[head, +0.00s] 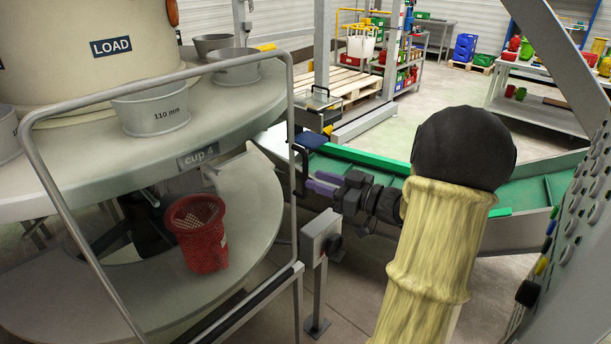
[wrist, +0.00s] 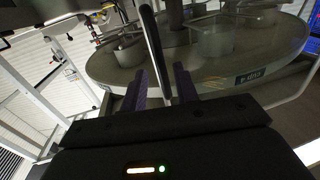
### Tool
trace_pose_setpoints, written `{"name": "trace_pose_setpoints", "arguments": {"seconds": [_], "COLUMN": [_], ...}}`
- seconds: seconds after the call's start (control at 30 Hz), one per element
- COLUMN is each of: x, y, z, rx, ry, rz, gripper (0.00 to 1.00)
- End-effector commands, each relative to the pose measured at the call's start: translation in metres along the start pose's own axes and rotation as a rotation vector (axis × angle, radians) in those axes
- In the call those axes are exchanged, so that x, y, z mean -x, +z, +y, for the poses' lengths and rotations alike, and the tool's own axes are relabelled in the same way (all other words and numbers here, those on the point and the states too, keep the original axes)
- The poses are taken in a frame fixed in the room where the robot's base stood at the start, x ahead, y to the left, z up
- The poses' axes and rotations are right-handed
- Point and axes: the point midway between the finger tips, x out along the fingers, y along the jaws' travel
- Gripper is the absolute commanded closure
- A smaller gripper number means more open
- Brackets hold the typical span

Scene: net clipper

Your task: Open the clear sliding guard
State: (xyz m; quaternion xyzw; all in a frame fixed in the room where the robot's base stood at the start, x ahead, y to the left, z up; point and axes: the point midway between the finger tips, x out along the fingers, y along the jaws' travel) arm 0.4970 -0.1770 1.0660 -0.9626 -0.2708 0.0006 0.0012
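The clear sliding guard (head: 291,110) is a see-through panel in a grey tube frame. It stands in front of the rotary machine in the head view. Its upright right side is beside my gripper (head: 313,183), which has purple fingers and reaches in from the right. In the wrist view, a dark upright bar (wrist: 154,45), apparently the guard's edge or handle, runs between the fingers of my gripper (wrist: 160,88). The fingers are apart, with a gap visible on the bar's left. I cannot tell whether the right finger touches it.
Behind the guard are a turntable with grey cups (head: 152,110) and a red net basket (head: 198,236) on a lower disc. A grey switch box (head: 320,236) on a post stands just below my gripper. A green-edged conveyor (head: 540,190) lies behind my arm.

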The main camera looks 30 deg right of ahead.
Motion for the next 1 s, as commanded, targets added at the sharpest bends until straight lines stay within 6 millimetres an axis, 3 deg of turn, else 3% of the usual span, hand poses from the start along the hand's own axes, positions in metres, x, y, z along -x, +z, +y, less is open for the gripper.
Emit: {"name": "trace_pose_setpoints", "arguments": {"seconds": [0.2, 0.6, 0.63, 0.77, 0.8, 1.0], "x": [-0.034, -0.042, -0.042, -0.044, -0.044, -0.045], "y": [0.000, 0.000, 0.000, 0.000, 0.000, 0.000], "z": [0.000, 0.003, 0.003, 0.001, 0.000, -0.001], "rx": [0.000, 0.000, 0.000, 0.000, 0.000, 0.001], "ry": [-0.002, 0.009, 0.008, 0.003, 0.002, -0.001], "rz": [0.000, 0.000, 0.000, 0.000, 0.000, 0.000], "gripper": [0.70, 0.70, 0.72, 0.97, 1.00, 1.00]}}
